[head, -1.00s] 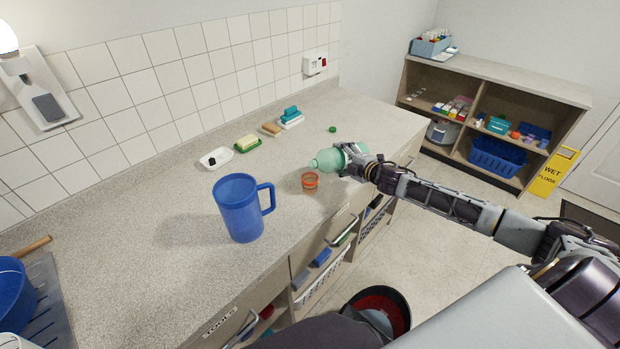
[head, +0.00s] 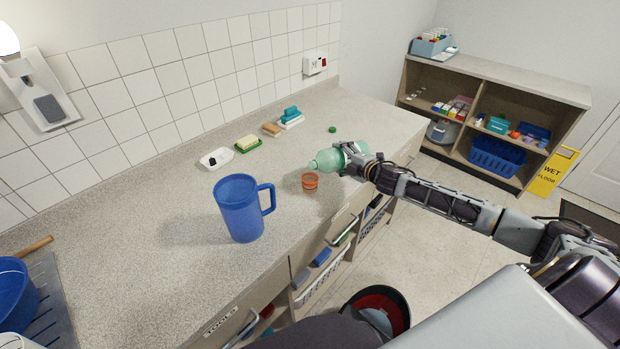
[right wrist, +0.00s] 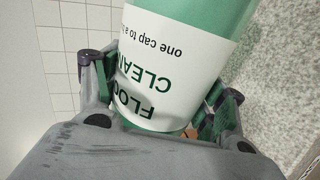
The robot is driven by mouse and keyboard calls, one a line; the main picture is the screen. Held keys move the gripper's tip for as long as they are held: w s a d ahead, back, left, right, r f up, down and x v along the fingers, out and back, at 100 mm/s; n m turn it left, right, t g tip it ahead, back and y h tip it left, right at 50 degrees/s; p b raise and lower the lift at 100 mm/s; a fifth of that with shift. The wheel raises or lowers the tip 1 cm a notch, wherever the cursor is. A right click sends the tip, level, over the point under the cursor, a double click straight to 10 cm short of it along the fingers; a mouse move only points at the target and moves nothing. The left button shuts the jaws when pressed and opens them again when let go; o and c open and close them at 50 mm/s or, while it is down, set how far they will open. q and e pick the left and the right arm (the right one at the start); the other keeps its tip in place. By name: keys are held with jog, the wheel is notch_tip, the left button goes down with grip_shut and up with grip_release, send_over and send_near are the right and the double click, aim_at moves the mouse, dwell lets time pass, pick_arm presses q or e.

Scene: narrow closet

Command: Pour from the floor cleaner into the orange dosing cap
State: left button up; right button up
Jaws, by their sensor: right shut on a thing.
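The floor cleaner (head: 329,161) is a pale green bottle with a white label. My right gripper (head: 352,160) is shut on it and holds it tilted, close to lying flat, with its mouth toward the left. In the right wrist view the label of the floor cleaner (right wrist: 175,65) shows between the fingers of my right gripper (right wrist: 155,95). I cannot see liquid leaving the bottle. My left gripper is not in view.
A blue jug (head: 240,208) stands left of the cap. The counter's left middle is clear.

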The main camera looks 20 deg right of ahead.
jog(key=shift+r+n+h+p, duration=0.3)
jog(key=shift+r+n+p, duration=0.15)
jog(key=shift+r, duration=0.1)
dwell(2.1)
jog(key=shift+f+m+b, duration=0.75)
jog(key=shift+f+b, duration=0.05)
jog(key=shift+b, duration=0.1)
jog(key=shift+m+y, duration=0.4)
jog(key=shift+y, duration=0.2)
jog(key=shift+a, duration=0.1)
jog(key=shift+a+r+m+p, duration=0.1)
jog(key=shift+r+m+p, duration=0.25)
jog(key=shift+m, duration=0.15)
jog(key=shift+r+p, duration=0.15)
jog(key=shift+p, duration=0.2)
